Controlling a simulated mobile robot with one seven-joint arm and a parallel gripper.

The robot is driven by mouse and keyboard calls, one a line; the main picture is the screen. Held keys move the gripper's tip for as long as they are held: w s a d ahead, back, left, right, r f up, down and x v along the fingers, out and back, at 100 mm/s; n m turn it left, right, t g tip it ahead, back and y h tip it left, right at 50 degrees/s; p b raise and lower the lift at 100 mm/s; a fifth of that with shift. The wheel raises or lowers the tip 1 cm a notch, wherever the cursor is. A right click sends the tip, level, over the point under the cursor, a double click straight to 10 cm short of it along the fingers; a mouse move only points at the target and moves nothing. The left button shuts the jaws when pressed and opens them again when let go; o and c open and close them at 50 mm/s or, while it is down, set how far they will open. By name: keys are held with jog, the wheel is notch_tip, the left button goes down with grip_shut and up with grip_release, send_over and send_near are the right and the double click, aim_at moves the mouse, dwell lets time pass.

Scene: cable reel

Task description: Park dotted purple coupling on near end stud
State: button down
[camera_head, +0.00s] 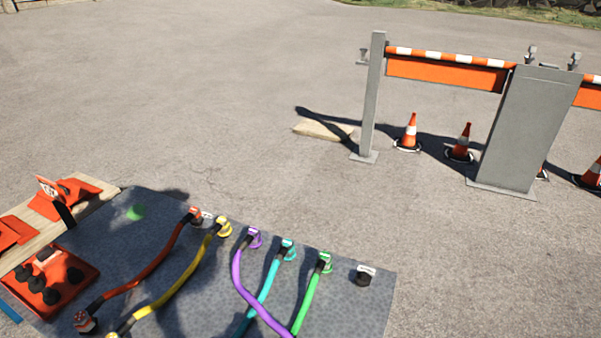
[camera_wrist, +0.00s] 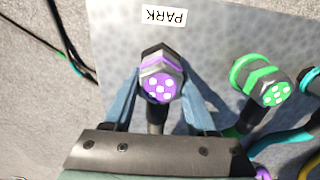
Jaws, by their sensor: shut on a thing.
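In the wrist view, my gripper (camera_wrist: 160,82) has its blue fingers on both sides of the dotted purple coupling (camera_wrist: 159,88), shut on it. The coupling's purple face with white dots points towards the camera, and its dark cable runs down between the fingers. It is just below an upside-down PARK label (camera_wrist: 165,16) on the grey plate (camera_wrist: 215,50). The near end stud is not clearly seen; whether the coupling sits on it or above it I cannot tell. In the head view, a purple cable (camera_head: 243,284) runs out of the bottom edge; my gripper is not in that view.
A dotted green coupling (camera_wrist: 262,84) stands close right of my right finger. A cyan cable (camera_wrist: 290,141) lies beyond it. In the head view, a dark stud (camera_head: 364,279) with a white label is free at the far right. Orange barriers (camera_head: 445,73) and cones stand behind.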

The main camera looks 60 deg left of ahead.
jog(key=shift+f, duration=0.3)
jog(key=shift+c, duration=0.6)
grip_release()
notch_tip(320, 180, up, 13)
jog(key=p, duration=0.4)
